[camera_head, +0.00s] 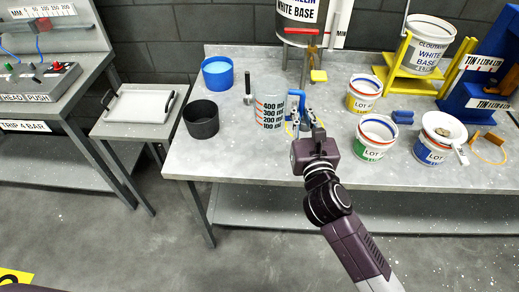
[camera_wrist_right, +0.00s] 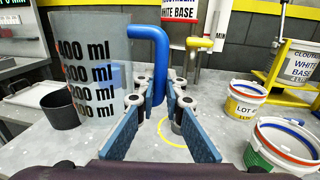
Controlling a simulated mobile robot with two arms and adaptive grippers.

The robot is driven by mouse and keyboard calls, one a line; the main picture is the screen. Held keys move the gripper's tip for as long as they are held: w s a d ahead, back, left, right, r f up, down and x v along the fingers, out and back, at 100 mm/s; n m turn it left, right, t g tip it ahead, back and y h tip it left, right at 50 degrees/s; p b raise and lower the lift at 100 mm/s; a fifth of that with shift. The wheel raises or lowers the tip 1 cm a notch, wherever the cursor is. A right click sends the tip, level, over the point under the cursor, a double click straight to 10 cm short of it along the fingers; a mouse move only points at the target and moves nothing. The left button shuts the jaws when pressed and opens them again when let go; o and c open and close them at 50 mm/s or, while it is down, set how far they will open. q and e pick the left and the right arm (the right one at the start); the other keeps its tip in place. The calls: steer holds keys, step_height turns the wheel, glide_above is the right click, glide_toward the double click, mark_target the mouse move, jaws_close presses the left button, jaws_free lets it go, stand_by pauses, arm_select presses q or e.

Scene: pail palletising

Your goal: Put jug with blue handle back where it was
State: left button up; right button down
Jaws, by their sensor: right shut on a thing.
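The clear jug (camera_head: 269,110) with black volume marks and a blue handle (camera_head: 297,98) is upright over the left part of the grey table. My right gripper (camera_head: 305,122) is shut on the handle, at the right side of the jug. In the right wrist view the jug (camera_wrist_right: 95,75) is at the left, and the blue handle (camera_wrist_right: 160,60) comes down between the finger pads (camera_wrist_right: 158,112). I cannot tell whether the jug's base touches the table. A yellow ring outline (camera_wrist_right: 172,140) shows on the table behind the fingers. My left gripper is not in view.
A dark pot (camera_head: 201,122) and a blue tub (camera_head: 217,74) stand left of the jug. Several lot pails, one of them green-labelled (camera_head: 373,138), stand to the right. A white-base pail (camera_head: 300,15) is behind. The table (camera_head: 240,165) is clear at its front left.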

steer(key=w+a+r, duration=0.3)
steer(key=shift+y, duration=0.3)
steer(key=shift+w+f+b, duration=0.2)
steer(key=shift+f+b, duration=3.85)
steer(key=shift+f, duration=6.05)
steer(key=shift+f, duration=0.1)
steer(key=shift+f, duration=0.15)
steer(key=c, duration=2)
jaws_free()
